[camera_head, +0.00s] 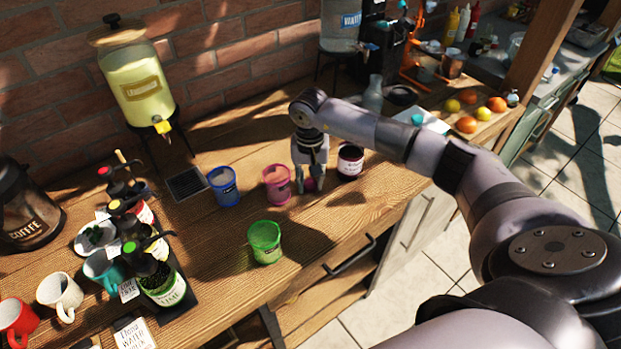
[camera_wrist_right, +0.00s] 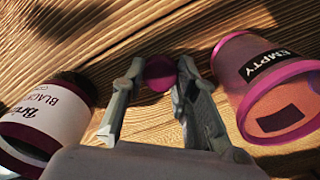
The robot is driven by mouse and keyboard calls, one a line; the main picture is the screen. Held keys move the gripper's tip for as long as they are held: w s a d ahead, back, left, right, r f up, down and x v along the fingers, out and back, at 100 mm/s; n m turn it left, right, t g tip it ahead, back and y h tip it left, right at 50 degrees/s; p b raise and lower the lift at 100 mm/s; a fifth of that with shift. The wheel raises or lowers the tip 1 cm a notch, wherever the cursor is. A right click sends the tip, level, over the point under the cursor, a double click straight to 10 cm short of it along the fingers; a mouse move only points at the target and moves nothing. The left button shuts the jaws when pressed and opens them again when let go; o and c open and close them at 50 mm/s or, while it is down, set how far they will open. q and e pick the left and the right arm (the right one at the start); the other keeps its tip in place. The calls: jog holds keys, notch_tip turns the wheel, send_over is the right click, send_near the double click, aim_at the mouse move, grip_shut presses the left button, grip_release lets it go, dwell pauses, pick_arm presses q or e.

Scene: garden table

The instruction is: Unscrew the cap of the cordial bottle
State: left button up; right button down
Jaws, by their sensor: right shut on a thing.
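The cordial bottle (camera_head: 350,162) is a short dark bottle with a white label, upright on the wooden table just right of my right gripper. In the right wrist view it stands at the left, its label (camera_wrist_right: 45,115) partly readable as "BLACK"; its top is partly cut off there. My right gripper (camera_head: 309,184) points down beside the bottle, apart from it. Its fingers are shut on a small round magenta thing that looks like a cap (camera_wrist_right: 159,73), low over or at the table. Whether it touches the wood is unclear. My left gripper is out of view.
A pink cup (camera_head: 277,184) labelled "EMPTY" (camera_wrist_right: 262,85) stands close on the gripper's other side. A blue cup (camera_head: 224,187) and green cup (camera_head: 264,242) stand farther left. Pump bottles (camera_head: 160,279) crowd the left. The table's front right is clear.

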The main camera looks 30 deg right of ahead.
jog(key=shift+f, duration=0.2)
jog(key=c, duration=1.3)
grip_release()
jog(key=shift+r, duration=0.1)
